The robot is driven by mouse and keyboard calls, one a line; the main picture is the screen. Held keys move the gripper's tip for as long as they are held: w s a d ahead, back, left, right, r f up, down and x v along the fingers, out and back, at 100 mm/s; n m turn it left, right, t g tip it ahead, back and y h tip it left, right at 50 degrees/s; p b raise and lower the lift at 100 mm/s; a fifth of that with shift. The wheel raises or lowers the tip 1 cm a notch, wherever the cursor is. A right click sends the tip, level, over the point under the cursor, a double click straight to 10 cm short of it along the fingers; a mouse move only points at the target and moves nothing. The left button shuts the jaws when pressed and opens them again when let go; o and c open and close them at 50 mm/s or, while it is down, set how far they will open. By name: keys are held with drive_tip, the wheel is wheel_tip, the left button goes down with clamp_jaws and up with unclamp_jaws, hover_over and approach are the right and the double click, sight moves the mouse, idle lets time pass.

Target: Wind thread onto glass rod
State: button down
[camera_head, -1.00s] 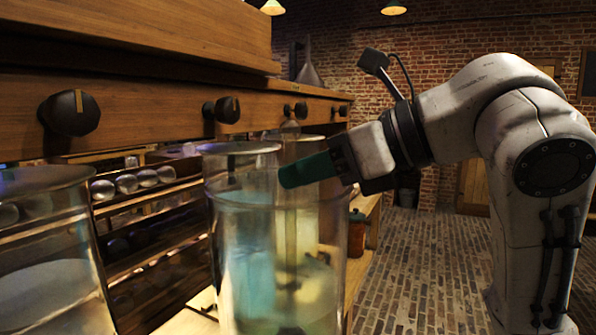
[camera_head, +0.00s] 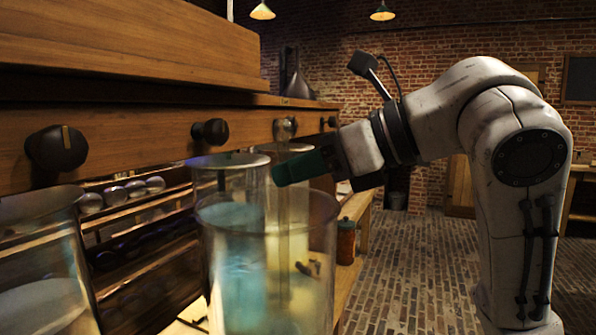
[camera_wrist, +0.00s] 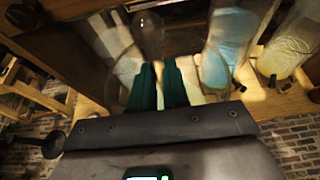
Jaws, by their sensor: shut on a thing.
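My gripper (camera_head: 275,174) has dark green fingers, which also show in the wrist view (camera_wrist: 158,66), nearly parallel with a narrow gap between them. It is above the rim of a large glass jar (camera_head: 222,285) in the head view. A thin upright pale shaft (camera_head: 284,235), seemingly the glass rod, shows below the fingertips, in line with the jar. The fingers appear closed on it, though the contact itself is hard to see. I cannot make out any thread. Small brownish bits (camera_head: 308,268) show through the jar's glass.
Another large jar (camera_head: 45,265) stands at the left, and more jars (camera_head: 228,162) stand behind. A wooden cabinet with dark knobs (camera_head: 56,148) runs along the left. A small orange jar (camera_head: 346,242) stands on the bench edge. The brick floor (camera_head: 410,280) is clear at right.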

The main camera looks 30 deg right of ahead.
wheel_tip(320, 180, up, 29)
drive_tip(key=p, duration=2.5)
drive_tip(key=s+d+b, duration=0.1)
drive_tip(key=s+d, duration=0.6)
drive_tip(key=s, duration=0.3)
drive_tip(key=s+d+b, duration=0.1)
drive_tip(key=s+d, duration=0.6)
drive_tip(key=s, duration=0.3)
drive_tip(key=shift+s+d, duration=0.15)
drive_tip(key=shift+d, duration=0.2)
